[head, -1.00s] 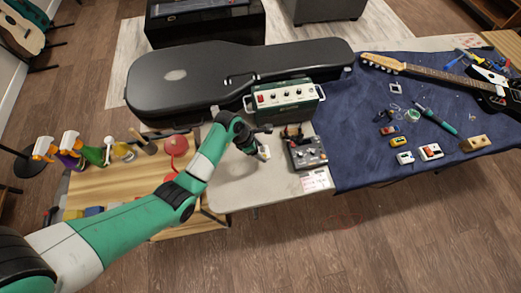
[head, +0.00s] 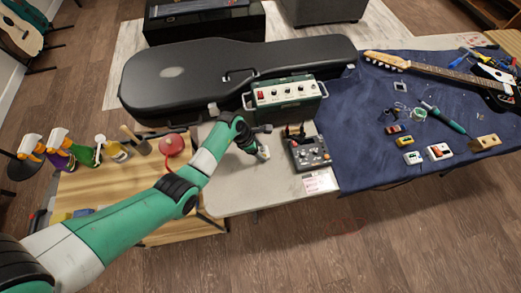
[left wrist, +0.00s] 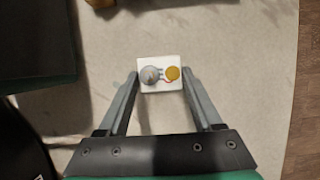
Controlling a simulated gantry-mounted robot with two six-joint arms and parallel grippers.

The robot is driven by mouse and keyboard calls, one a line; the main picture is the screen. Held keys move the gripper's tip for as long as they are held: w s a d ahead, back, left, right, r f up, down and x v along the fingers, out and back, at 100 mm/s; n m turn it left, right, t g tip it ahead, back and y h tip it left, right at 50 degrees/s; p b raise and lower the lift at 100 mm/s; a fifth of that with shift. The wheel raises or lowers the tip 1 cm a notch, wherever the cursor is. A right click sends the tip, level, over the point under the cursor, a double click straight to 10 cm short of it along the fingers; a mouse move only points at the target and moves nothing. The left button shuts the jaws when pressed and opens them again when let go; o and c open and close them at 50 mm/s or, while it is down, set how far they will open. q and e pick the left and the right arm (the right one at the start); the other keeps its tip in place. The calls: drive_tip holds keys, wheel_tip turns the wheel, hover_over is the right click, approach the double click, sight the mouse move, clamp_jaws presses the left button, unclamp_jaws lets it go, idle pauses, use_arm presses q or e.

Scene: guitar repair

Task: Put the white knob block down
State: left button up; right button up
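The white knob block (left wrist: 160,84) shows in the left wrist view, with a grey round knob and a yellow disc on its top face. My left gripper (left wrist: 160,78) has a finger on each side of it, and both fingertips appear to touch its sides. In the head view the left gripper (head: 261,151) points down over the bare pale tabletop (head: 235,190), with the white block at its tips. I cannot tell whether the block touches the tabletop. My right gripper is not in view.
A pedal with knobs (head: 308,154) stands just right of the gripper. A green amplifier (head: 287,95) and a black guitar case (head: 220,75) are behind. A blue cloth (head: 365,155) with small parts lies to the right.

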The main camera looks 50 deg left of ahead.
use_arm(q)
drive_tip(key=o, duration=0.4)
drive_tip(key=shift+r, duration=0.3)
drive_tip(key=p+v, duration=0.6)
drive_tip(key=v, duration=0.5)
drive_tip(key=shift+s+a+r, duration=0.1)
drive_tip(key=shift+s+r, duration=0.05)
drive_tip(key=shift+r, duration=0.2)
